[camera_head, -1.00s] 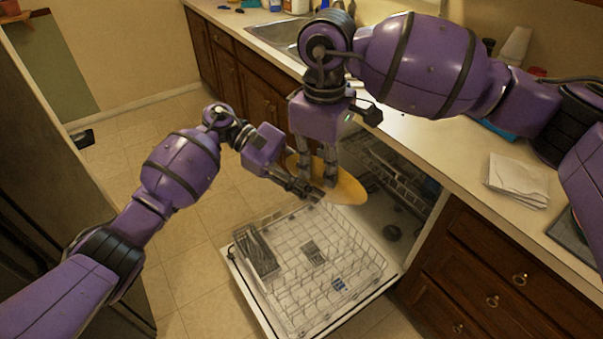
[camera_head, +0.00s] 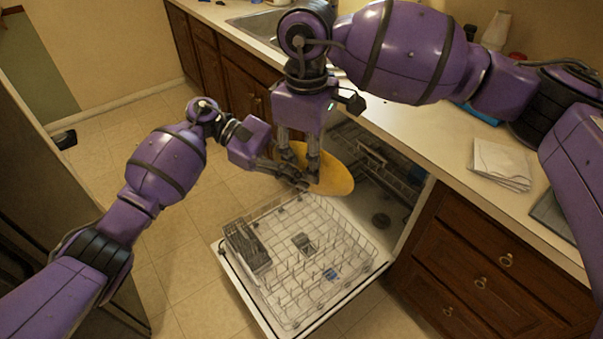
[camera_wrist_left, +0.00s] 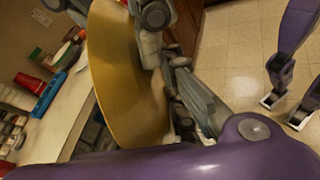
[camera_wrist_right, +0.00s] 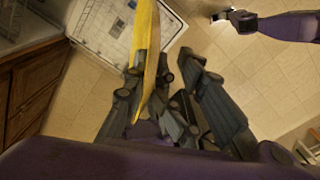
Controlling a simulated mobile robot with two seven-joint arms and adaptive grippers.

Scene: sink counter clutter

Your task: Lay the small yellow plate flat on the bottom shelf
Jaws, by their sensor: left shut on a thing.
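The small yellow plate (camera_head: 334,176) is held tilted above the inner end of the pulled-out dishwasher rack (camera_head: 290,285), the bottom shelf. My left gripper (camera_head: 297,180) is shut on the plate's near left edge. The plate's broad face fills much of the left wrist view (camera_wrist_left: 115,75), hiding part of one finger. My right gripper (camera_head: 298,165) points down at the same edge with its fingers apart. In the right wrist view the plate (camera_wrist_right: 147,50) shows edge-on, close to one finger of my right gripper (camera_wrist_right: 168,105); the other finger stands clear.
The rack lies on the open dishwasher door and holds a grey cutlery basket (camera_head: 247,247) at its left; most of it is empty. An upper rack (camera_head: 370,150) is inside. The counter edge and wooden drawers (camera_head: 470,270) border the right side. A folded cloth (camera_head: 500,163) lies on the counter.

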